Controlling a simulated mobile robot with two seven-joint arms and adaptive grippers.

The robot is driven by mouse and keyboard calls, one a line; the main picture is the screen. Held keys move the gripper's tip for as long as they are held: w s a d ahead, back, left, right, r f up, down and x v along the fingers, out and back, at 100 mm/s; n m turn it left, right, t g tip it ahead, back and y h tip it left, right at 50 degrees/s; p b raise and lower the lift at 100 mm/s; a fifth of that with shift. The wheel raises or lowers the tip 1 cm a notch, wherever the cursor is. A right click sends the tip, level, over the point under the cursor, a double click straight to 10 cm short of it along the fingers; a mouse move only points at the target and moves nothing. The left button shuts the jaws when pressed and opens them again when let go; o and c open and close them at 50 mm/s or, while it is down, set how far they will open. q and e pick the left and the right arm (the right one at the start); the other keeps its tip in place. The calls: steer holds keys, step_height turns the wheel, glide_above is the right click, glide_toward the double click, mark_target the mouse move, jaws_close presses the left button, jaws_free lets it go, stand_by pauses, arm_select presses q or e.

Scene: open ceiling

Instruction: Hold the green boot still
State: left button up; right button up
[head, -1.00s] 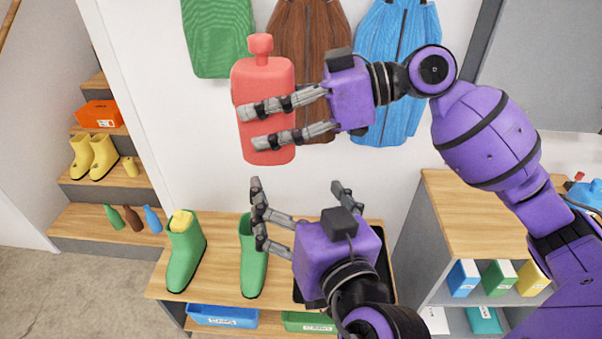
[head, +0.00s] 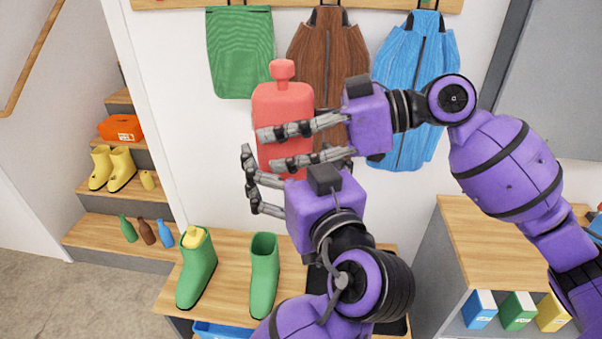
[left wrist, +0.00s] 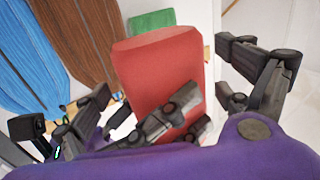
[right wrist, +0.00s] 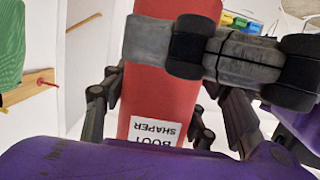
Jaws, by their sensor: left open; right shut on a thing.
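Two green boots stand upright on the wooden bench. The left boot (head: 196,275) has a yellow piece in its opening, and the right boot (head: 264,275) looks empty. My right gripper (head: 270,150) is shut on a red bottle-shaped boot shaper (head: 283,105), holding it upright above the boots. Its "BOOT SHAPER" label shows in the right wrist view (right wrist: 155,130). My left gripper (head: 250,180) is open, just below the right one at the shaper's lower end. In the left wrist view, the shaper (left wrist: 160,65) is between its spread fingers; contact cannot be told.
A black tray (head: 395,325) is partly hidden behind my left arm. Green (head: 239,60), brown (head: 325,60) and blue (head: 420,60) garments hang behind. Stairs at the left hold yellow boots (head: 112,168), an orange box (head: 121,128) and several small bottles. A cabinet (head: 470,215) stands right.

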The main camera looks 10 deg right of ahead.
arm_select(q)
steer(key=shift+w+a, duration=0.1)
steer(key=shift+w, duration=0.6)
steer(key=c, duration=1.2)
steer(key=shift+c, duration=0.5)
arm_select(e)
steer(key=o, duration=1.4)
